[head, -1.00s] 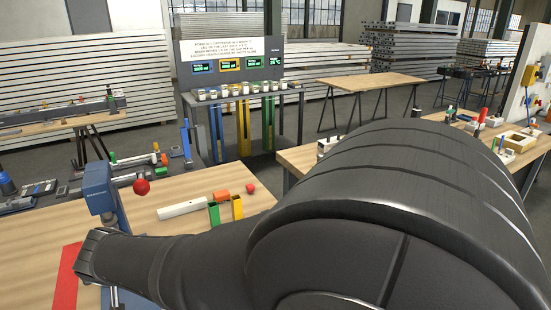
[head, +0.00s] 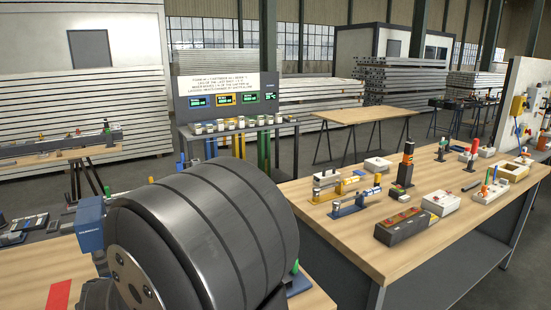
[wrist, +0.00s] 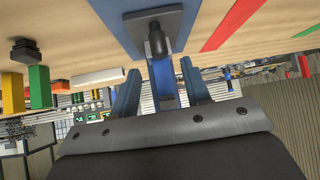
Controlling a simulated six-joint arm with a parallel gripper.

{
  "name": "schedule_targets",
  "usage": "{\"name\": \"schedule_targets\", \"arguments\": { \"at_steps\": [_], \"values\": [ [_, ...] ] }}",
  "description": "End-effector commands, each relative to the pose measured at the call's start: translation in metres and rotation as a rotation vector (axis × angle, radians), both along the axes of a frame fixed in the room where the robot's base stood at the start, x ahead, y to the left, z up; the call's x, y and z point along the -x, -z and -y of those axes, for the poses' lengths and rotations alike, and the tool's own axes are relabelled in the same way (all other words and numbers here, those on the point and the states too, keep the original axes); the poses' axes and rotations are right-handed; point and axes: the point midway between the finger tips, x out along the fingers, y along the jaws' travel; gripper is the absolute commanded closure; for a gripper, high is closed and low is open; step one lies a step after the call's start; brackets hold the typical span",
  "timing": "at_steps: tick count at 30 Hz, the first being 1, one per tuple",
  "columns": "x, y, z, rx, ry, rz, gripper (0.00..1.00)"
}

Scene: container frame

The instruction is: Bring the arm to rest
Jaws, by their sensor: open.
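My gripper (wrist: 160,80) shows in the wrist view as two blue-grey fingers, spread apart. I see nothing held between them. A blue stand (wrist: 120,20), with a dark round post on its plate, lies beyond the fingers; I cannot tell how near it is. In the head view a blue block (head: 89,222) stands at the left, beside my dark arm. My gripper is hidden in the head view.
A wooden workbench (head: 345,236) with several small devices stands at the right. The left table (head: 25,275) carries a red strip (head: 59,296). In the wrist view, green (wrist: 39,88) and yellow (wrist: 13,92) blocks and a white bar (wrist: 98,78) are at the left.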

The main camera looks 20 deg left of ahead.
Motion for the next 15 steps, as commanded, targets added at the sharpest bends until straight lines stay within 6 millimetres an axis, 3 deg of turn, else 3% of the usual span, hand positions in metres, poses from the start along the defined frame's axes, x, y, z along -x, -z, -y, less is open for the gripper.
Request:
{"name": "schedule_targets", "arguments": {
  "at_steps": [9, 15],
  "values": [
    [-0.018, 0.031, -0.023, 0.002, 0.001, -0.001, 0.57],
    [-0.024, 0.041, -0.033, 0.0, 0.0, 0.0, 0.57]
  ]
}}
